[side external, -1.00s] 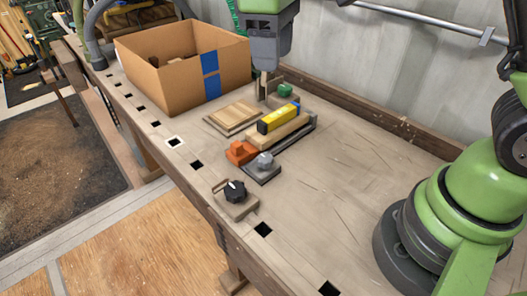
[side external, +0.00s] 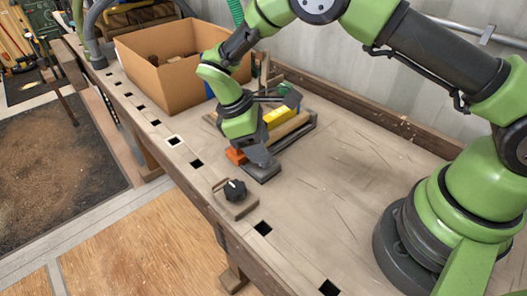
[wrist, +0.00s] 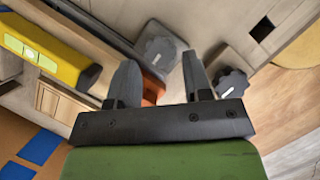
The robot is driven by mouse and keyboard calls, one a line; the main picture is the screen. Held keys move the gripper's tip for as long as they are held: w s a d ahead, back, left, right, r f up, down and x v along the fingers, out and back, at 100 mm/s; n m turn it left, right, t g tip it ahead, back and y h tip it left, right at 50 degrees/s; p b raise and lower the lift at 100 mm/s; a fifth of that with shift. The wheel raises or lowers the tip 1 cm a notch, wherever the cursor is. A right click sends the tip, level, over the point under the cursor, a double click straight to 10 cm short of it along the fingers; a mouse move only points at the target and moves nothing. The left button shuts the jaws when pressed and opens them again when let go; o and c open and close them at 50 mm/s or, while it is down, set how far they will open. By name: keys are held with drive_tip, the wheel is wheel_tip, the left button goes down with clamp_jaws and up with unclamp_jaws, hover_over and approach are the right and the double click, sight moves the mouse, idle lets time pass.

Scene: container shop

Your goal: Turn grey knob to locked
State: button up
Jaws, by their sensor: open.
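The grey knob (wrist: 160,48) sits on a flat grey base and shows between my fingertips in the wrist view. In the side external view my gripper hides the knob, and only the dark base (side external: 264,174) shows. My gripper (wrist: 160,62) is open, with one finger to each side of the knob in the picture. In the side external view my gripper (side external: 257,157) points down just over that base. I cannot tell whether the fingers touch the knob. No lock marking is readable.
A black knob with a white pointer (side external: 235,188) stands nearer the bench's front edge. An orange block (side external: 235,155) is close beside my gripper. A yellow level (side external: 281,116) and a cardboard box (side external: 165,82) lie behind. The bench to the right is clear.

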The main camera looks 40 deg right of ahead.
drive_tip(key=shift+x, duration=1.4)
drive_tip(key=c, duration=0.7)
drive_tip(key=shift+o, duration=0.2)
